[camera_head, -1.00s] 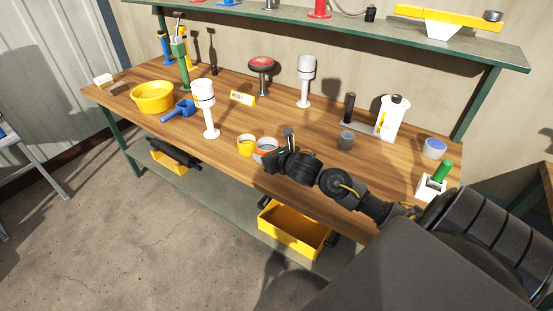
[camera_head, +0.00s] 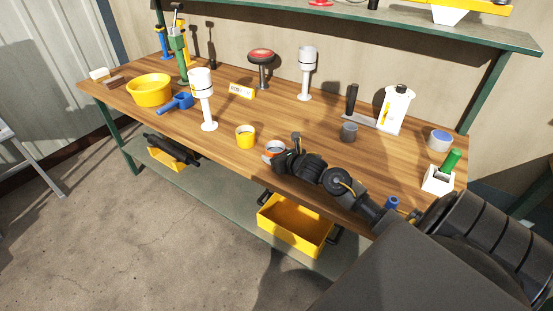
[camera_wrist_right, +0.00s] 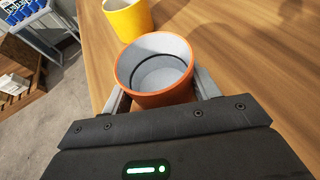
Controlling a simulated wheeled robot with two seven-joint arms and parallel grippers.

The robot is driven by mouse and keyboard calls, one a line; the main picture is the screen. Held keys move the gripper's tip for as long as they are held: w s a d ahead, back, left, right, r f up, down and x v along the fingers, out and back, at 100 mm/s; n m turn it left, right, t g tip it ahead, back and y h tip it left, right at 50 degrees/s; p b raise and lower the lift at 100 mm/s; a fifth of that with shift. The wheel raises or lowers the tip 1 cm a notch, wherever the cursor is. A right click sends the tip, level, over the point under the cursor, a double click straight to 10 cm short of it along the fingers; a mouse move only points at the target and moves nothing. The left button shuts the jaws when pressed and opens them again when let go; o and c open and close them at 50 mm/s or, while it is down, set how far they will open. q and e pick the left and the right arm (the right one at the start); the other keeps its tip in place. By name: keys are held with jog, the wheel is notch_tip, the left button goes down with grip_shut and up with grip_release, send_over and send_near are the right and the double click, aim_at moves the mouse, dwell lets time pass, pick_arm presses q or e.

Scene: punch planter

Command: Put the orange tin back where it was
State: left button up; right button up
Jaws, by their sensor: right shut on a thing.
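The orange tin (camera_wrist_right: 157,98), open at the top with a grey inside, sits between the fingers of my right gripper (camera_wrist_right: 160,92). In the head view the orange tin (camera_head: 272,149) shows at the end of my right gripper (camera_head: 276,153), near the front edge of the table, partly hidden by the gripper. The right gripper is shut on it. I cannot tell whether its base touches the wood. The yellow tin (camera_head: 245,136) stands a little to its left, apart from it; it also shows in the wrist view (camera_wrist_right: 127,20). My left gripper is not in view.
The wooden table (camera_head: 300,120) has bare wood behind the tins. A white post lamp-like stand (camera_head: 207,105) is left of the yellow tin. A blue scoop (camera_head: 176,102) and yellow bowl (camera_head: 149,90) are farther left.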

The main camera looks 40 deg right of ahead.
jog(key=shift+r, duration=0.2)
jog(key=shift+f, duration=0.25)
jog(key=o, duration=1.1)
jog(key=shift+r, duration=0.1)
jog(key=shift+r, duration=0.15)
jog(key=b+v, duration=0.1)
jog(key=v, duration=1.1)
